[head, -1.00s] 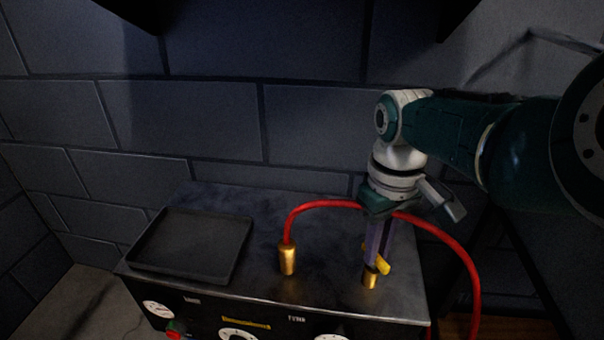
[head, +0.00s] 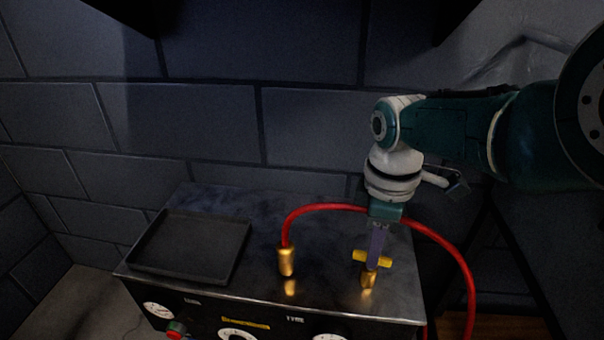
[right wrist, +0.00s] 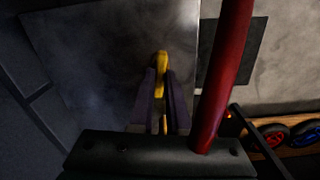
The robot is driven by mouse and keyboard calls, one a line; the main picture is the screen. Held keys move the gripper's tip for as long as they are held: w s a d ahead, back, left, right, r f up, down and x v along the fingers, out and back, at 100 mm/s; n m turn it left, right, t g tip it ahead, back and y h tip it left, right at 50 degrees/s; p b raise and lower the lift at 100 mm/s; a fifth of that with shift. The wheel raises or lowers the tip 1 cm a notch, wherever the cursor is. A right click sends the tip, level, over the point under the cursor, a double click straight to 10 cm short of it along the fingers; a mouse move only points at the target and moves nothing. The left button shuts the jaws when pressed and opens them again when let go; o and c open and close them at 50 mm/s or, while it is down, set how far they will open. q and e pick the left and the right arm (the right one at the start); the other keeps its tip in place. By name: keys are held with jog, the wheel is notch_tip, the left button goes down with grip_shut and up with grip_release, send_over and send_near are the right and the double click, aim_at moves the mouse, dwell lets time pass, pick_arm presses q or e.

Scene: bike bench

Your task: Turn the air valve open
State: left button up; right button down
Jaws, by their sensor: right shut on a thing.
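The air valve is a brass post (head: 368,279) with a yellow handle (head: 359,256) on top, near the right front of the dark bench top. The handle lies crosswise, left to right in the head view. My right gripper (head: 375,262) comes down from above and is shut on the yellow handle. In the right wrist view, the purple fingers of the right gripper (right wrist: 162,98) stand on either side of the yellow handle (right wrist: 161,62). My left gripper is in neither view.
A red hose (head: 330,207) arches from a brass fitting (head: 286,262) behind my gripper and down the right side. A black tray (head: 190,268) lies on the left of the bench top (head: 320,280). Gauges and a red button (head: 175,329) are on the front panel.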

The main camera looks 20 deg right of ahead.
jog(key=shift+n, duration=0.3)
dwell(0.4)
jog(key=c, duration=0.9)
grip_release()
notch_tip(320, 180, up, 10)
jog(key=p, duration=0.9)
jog(key=shift+f, duration=0.1)
